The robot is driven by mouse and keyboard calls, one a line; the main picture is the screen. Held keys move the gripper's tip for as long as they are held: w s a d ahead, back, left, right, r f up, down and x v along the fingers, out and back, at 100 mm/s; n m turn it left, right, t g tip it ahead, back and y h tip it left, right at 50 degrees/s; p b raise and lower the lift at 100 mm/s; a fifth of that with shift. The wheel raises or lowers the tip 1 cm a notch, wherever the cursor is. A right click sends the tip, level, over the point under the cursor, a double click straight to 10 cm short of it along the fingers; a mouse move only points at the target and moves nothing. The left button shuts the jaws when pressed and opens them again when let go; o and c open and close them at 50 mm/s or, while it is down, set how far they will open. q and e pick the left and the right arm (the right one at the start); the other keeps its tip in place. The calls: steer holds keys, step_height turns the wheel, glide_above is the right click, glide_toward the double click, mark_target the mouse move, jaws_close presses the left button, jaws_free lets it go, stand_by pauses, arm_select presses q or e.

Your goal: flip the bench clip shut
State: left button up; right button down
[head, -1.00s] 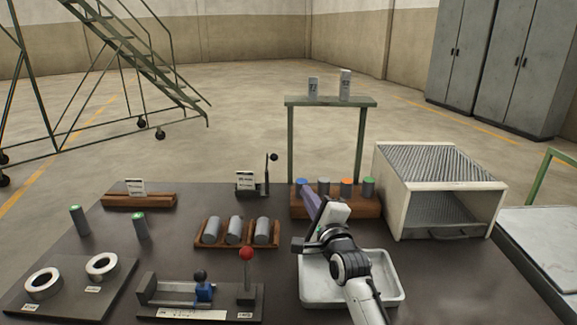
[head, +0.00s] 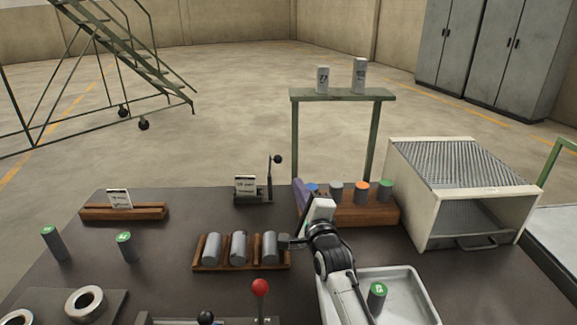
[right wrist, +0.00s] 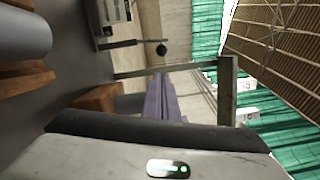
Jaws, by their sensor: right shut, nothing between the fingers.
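The bench clip (head: 266,195) appears to be the small dark fixture with a card at the back of the table. Its lever stands upright, tipped with a black knob (head: 278,159). In the right wrist view the clip's lever (right wrist: 125,44) also shows, lying sideways in the picture. My right gripper (head: 298,185) is shut and empty. Its purple fingers (right wrist: 160,98) are a short way right of the clip in the head view, apart from it, beside the left end of a wooden rack. My left gripper is out of view.
The wooden rack (head: 358,214) holds several capped cylinders. A wooden tray (head: 284,266) with grey billets lies in front of the clip. A metal tray (head: 415,300) and a white furnace box (head: 405,185) are at right. A green stand (head: 342,95) rises behind.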

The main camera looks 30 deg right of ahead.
steer(key=b+x, duration=0.6)
steer(key=x, duration=0.4)
steer(key=shift+w+d, duration=0.1)
steer(key=shift+w, duration=0.1)
